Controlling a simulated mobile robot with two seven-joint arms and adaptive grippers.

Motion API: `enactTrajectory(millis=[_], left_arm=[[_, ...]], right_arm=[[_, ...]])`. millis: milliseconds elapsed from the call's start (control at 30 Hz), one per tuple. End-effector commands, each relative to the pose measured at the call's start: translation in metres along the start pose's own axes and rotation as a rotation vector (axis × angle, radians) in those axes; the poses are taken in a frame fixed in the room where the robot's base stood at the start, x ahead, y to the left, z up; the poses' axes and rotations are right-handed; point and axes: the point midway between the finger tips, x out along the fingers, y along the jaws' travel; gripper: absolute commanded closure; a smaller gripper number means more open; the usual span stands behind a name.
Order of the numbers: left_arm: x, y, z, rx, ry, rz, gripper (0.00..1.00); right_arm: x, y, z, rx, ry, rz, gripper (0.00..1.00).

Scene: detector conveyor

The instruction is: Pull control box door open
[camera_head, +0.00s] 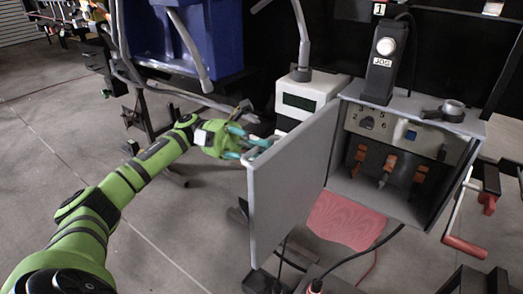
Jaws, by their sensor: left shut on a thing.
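The control box (460,127) is a grey cabinet on the right, with orange parts and a panel with a dial inside. Its grey door (288,190) stands wide open, swung out to the left from the box's left side. My left gripper (256,147), green with teal fingers, is at the door's upper left edge and is shut on the door there. Part of the fingers is hidden behind the door's edge. My right gripper does not show.
A white unit (306,93) stands behind the door. A blue bin (205,38) is at the back. A red-handled crank (464,246) is at the right. Cables and a red mat (345,220) lie below. Floor at left is clear.

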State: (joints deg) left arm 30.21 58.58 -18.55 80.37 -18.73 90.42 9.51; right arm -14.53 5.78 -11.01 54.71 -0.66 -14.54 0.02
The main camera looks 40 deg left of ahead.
Motion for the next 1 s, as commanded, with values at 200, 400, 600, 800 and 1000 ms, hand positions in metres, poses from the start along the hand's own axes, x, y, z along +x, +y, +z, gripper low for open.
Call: enactTrajectory(millis=[200, 400, 600, 800, 1000], left_arm=[[-0.0008, -0.0002, 0.0004, -0.001, 0.002, 0.000, 1.00], [-0.0007, -0.0004, 0.0005, -0.001, 0.002, 0.000, 1.00], [-0.0005, -0.0005, 0.0004, 0.000, 0.002, -0.001, 0.57], [-0.0004, -0.0003, 0.0002, 0.000, 0.003, 0.000, 0.57], [-0.0095, -0.0005, 0.0011, 0.000, 0.000, 0.000, 0.57]], right_arm=[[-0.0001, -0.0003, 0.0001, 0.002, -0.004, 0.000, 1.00], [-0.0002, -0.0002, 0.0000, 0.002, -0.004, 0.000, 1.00], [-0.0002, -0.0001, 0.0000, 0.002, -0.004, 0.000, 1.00], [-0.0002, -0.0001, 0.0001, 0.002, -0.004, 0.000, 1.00], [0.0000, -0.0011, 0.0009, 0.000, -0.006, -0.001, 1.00]])
